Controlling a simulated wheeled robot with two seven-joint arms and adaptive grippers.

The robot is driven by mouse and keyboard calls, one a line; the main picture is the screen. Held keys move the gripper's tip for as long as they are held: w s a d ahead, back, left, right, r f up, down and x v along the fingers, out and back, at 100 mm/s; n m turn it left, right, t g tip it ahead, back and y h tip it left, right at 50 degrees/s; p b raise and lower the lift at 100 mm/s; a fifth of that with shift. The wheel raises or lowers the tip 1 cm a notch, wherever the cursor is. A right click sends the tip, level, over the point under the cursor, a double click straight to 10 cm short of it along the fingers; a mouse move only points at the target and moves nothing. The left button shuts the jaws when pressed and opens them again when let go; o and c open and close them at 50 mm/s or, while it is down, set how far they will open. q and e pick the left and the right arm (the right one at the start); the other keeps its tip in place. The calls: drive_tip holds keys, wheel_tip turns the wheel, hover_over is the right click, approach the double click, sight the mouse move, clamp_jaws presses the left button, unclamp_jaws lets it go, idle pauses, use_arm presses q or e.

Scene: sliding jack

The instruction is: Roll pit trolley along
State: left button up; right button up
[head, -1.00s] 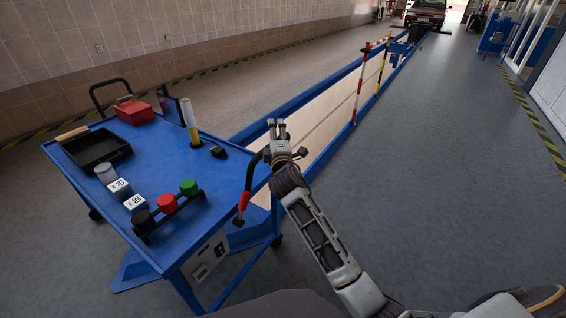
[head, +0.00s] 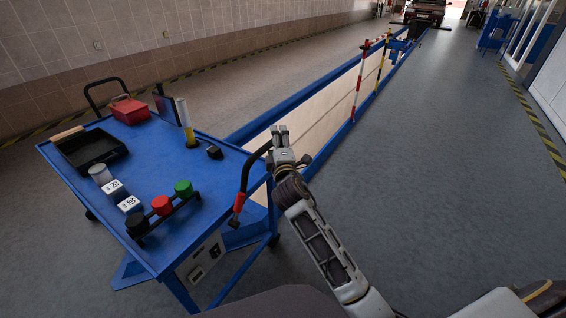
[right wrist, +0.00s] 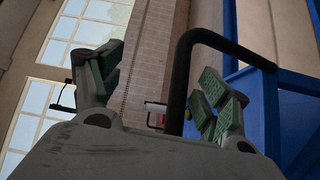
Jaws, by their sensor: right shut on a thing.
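The blue pit trolley (head: 172,158) stands at the left in the head view, beside the pit. Its black side handle (head: 247,172), with a red part near the lower end, is on the trolley's right side. My right gripper (head: 280,133) is at the upper end of this handle and shut on it. In the right wrist view the black handle (right wrist: 180,85) runs between the green-padded fingers of my gripper (right wrist: 160,88); the exact contact is hard to see. My left gripper is not in view.
The trolley carries a black tray (head: 90,150), a red box (head: 129,109) and knobs in red (head: 161,205) and green (head: 183,188). A blue-railed pit (head: 328,100) runs away behind my gripper. Red-white posts (head: 359,92) stand at it. The floor (head: 450,150) at right is clear. A car (head: 424,14) is far off.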

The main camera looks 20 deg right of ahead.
drive_tip(key=shift+s+d+r, duration=0.1)
drive_tip(key=shift+s+r, duration=0.1)
drive_tip(key=shift+r, duration=0.3)
drive_tip(key=shift+s+d+r, duration=0.1)
drive_tip(key=shift+s+r, duration=0.1)
drive_tip(key=shift+r, duration=0.3)
drive_tip(key=shift+s+r, duration=0.1)
drive_tip(key=shift+s, duration=0.25)
drive_tip(key=c, duration=0.3)
drive_tip(key=shift+s+a, duration=0.15)
drive_tip(key=shift+s, duration=0.1)
drive_tip(key=shift+c, duration=0.2)
drive_tip(key=s+a+f, duration=0.1)
drive_tip(key=s+f, duration=0.1)
drive_tip(key=s, duration=0.6)
drive_tip(key=shift+s+a+f, duration=0.15)
drive_tip(key=shift+a, duration=0.1)
